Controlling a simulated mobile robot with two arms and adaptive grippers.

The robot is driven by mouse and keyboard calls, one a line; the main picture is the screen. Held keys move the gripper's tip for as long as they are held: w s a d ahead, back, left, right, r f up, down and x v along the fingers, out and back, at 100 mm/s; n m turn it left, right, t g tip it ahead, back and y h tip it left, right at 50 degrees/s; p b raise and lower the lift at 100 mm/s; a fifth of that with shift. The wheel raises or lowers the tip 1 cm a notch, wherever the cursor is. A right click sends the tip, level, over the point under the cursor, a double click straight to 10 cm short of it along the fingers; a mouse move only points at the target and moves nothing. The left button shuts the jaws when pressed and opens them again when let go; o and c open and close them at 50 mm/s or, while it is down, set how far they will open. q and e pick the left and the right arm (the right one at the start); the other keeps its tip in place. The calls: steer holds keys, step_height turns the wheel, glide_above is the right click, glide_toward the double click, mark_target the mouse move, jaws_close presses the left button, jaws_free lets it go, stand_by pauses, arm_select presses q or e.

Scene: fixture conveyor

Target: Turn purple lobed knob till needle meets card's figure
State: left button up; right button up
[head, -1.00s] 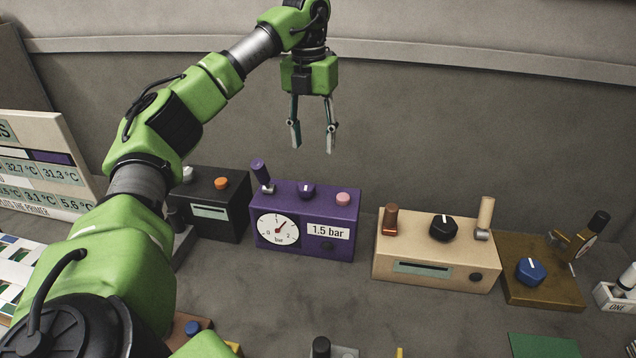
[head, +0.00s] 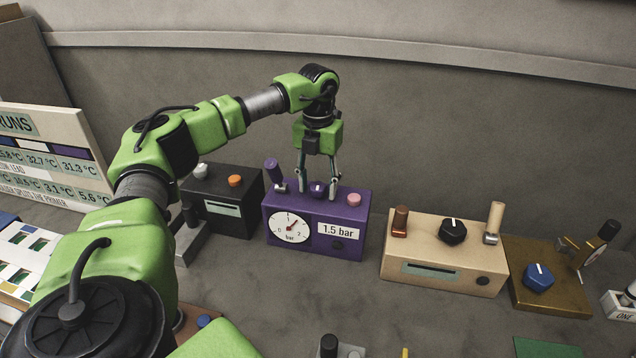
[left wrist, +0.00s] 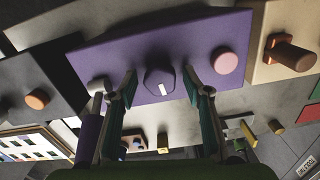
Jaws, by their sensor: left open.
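The purple box (head: 285,252) stands on the bench with a round gauge (head: 290,227) on its front. The gauge is marked 0, 1, 2 and bar, and its needle points up and to the right, past 1. The card (head: 338,230) beside the gauge reads 1.5 bar. The purple lobed knob (head: 317,190) with a white mark sits on top; it also shows in the left wrist view (left wrist: 160,81). My left gripper (head: 318,194) points down, open, with one finger on either side of the knob. Contact with it cannot be told. My right gripper is not in view.
On the same box are a purple lever (head: 272,170) left of the knob and a pink button (head: 354,199) right of it. A black box (head: 230,208) stands left, a beige box (head: 440,270) right.

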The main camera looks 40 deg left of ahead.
arm_select(q)
steer(key=shift+f, duration=0.15)
steer(key=c, duration=1.1)
steer(key=m+p, duration=0.1)
steer(key=m, duration=0.1)
steer(key=shift+m, duration=0.4)
steer(key=shift+m+p, duration=0.3)
steer(key=shift+m, duration=1.2)
